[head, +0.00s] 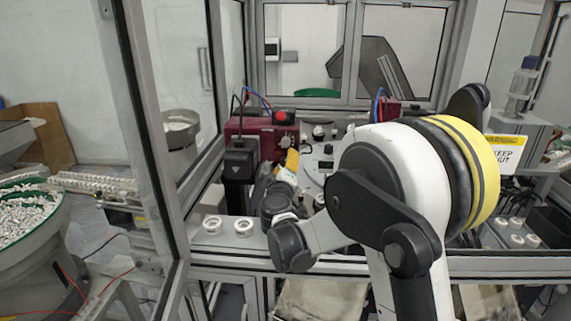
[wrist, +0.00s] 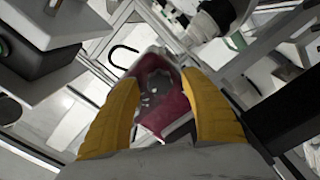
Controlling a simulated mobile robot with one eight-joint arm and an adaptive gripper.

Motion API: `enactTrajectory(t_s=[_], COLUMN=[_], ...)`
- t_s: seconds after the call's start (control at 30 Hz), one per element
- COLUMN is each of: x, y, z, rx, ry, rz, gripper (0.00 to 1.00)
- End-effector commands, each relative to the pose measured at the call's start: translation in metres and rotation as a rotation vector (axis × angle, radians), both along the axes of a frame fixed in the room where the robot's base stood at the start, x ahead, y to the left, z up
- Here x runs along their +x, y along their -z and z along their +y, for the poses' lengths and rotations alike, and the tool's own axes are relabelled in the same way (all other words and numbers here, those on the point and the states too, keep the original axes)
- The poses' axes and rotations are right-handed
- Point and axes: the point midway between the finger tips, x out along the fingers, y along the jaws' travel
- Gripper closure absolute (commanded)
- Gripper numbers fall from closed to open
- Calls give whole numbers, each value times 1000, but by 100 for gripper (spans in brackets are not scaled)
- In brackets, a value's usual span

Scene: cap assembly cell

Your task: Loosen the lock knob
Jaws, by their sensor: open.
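My gripper (head: 291,160) has yellow fingers and reaches into the cell beside a maroon housing (head: 250,128). In the wrist view the two fingers (wrist: 158,80) are apart and hold nothing I can see. Between them and beyond shows a maroon part (wrist: 170,112) with a dark grey, blurred face. I cannot tell which part is the lock knob. A round pale knob-like part (head: 318,131) stands on the machine behind my gripper, and a red button-like part (head: 282,117) is on the maroon housing. My arm hides much of the machine.
White ring-shaped caps (head: 243,227) stand on the front ledge, with more caps (head: 516,240) at the right. A metal frame post (head: 150,130) stands left of my arm. A black block (head: 240,160) sits close left of my gripper. A bowl feeder (head: 35,220) is at far left.

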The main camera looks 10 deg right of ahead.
Motion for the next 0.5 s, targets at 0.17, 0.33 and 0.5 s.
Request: enactTrajectory(t_s=[0.17,0.33,0.5], x=[8,9,8], y=[0,0,0], z=[-3,-3,-3], rx=[0,0,0], ry=[0,0,0], rz=[0,0,0], gripper=[47,47,82])
